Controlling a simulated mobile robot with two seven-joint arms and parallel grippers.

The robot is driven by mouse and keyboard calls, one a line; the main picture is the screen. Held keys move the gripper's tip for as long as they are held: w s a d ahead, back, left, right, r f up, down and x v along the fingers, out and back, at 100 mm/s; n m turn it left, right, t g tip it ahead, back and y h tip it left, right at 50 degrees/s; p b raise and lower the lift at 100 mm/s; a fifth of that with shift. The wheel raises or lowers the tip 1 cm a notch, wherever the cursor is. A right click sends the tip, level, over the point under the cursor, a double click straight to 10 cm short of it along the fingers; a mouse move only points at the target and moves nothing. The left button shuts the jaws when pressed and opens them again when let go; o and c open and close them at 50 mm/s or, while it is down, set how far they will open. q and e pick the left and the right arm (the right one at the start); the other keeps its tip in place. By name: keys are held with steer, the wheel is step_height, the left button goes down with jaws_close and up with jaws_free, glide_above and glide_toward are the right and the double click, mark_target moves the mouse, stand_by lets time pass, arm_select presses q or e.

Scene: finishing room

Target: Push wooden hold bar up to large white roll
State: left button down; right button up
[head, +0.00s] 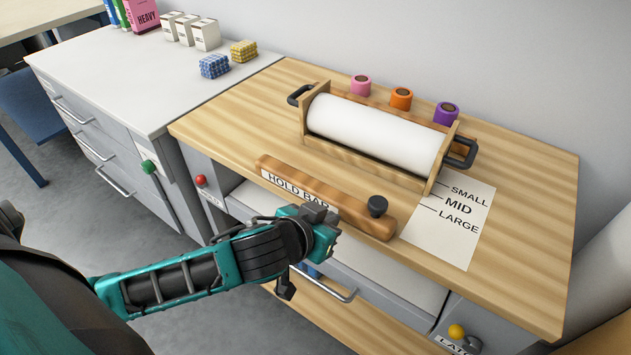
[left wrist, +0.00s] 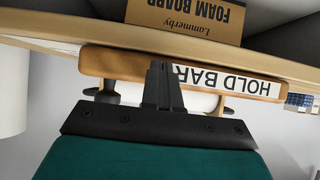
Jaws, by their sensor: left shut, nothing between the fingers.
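The wooden hold bar (head: 345,203) lies near the table's front edge, with a white HOLD BAR label and a black knob at its right end. The large white roll (head: 375,132) lies in its wooden cradle farther back, with bare tabletop between it and the bar. My left gripper (head: 322,222) is shut and empty at the bar's front side and covers part of the label. In the left wrist view, which is upside down, the shut fingers (left wrist: 163,88) overlap the bar (left wrist: 112,64); contact cannot be told. My right gripper is not in view.
A card (head: 455,222) marked SMALL, MID and LARGE lies right of the bar. Pink, orange (head: 401,98) and purple small rolls stand behind the cradle. Black handles stick out at the cradle's ends. A foam board box (left wrist: 186,18) shows in the left wrist view.

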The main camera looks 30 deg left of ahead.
mark_target(349, 194)
arm_select(q)
steer(key=shift+w+d+p, duration=0.15)
steer(key=shift+w+p, duration=0.45)
steer(key=shift+w, duration=1.3)
steer(key=shift+w+d, duration=0.1)
steer(key=shift+w, duration=1)
steer(key=shift+w+d+p, duration=0.1)
steer(key=shift+w+p, duration=0.35)
steer(key=shift+w, duration=0.55)
steer(key=shift+w+d, duration=0.15)
steer(key=shift+w, duration=2)
